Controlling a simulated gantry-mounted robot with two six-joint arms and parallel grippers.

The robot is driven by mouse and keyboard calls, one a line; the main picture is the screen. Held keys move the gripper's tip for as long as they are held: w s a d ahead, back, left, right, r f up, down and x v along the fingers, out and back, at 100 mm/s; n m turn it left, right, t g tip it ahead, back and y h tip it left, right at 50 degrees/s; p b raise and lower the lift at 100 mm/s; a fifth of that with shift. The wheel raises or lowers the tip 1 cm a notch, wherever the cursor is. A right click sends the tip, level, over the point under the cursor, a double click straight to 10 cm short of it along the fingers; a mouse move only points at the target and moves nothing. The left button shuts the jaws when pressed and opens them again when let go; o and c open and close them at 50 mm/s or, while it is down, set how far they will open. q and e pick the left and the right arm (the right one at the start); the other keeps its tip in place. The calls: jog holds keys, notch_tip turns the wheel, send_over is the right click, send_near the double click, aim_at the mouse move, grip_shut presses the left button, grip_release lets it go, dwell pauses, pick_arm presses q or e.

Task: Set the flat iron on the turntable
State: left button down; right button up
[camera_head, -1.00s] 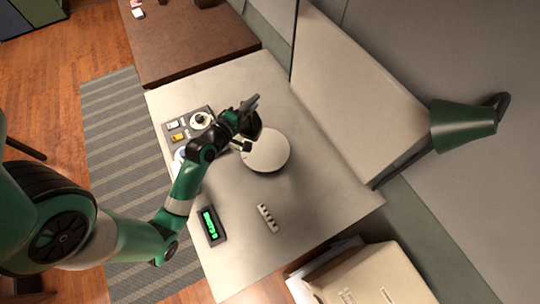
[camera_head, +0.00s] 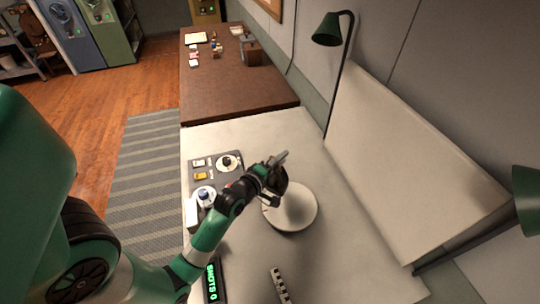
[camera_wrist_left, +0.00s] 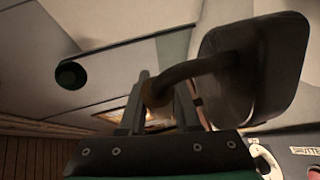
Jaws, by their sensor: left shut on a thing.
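The flat iron (camera_wrist_left: 262,68) is dark with a brown curved handle (camera_wrist_left: 165,88). My left gripper (camera_wrist_left: 160,110) is shut on that handle in the wrist view. In the head view the iron (camera_head: 279,180) is mostly hidden by the left gripper (camera_head: 268,188). The iron overlaps the upper left edge of the turntable (camera_head: 297,210), a round pale disc on the light table. I cannot tell whether the iron touches the disc or hangs above it. My right gripper is not in view.
A control panel (camera_head: 208,166) with a dial lies left of the turntable. A display with green digits (camera_head: 211,281) and a small strip (camera_head: 280,285) lie nearer. A large pale tilted panel (camera_head: 400,140) stands right, with green lamps (camera_head: 327,30). The table right of the disc is clear.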

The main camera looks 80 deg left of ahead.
pick_arm(q)
jog(key=w+d+f+b, duration=0.1)
jog(key=f, duration=0.2)
jog(key=w+d+f+b, duration=0.2)
jog(key=f, duration=0.1)
jog(key=w+d+f+b, duration=0.1)
jog(key=f, duration=0.1)
jog(key=shift+w+d+f+b, duration=0.3)
jog(key=shift+w+d+f, duration=0.05)
jog(key=shift+f, duration=0.3)
jog(key=shift+f, duration=0.2)
jog(key=c, duration=0.6)
grip_release()
jog(key=shift+a, duration=0.1)
jog(key=shift+f, duration=0.1)
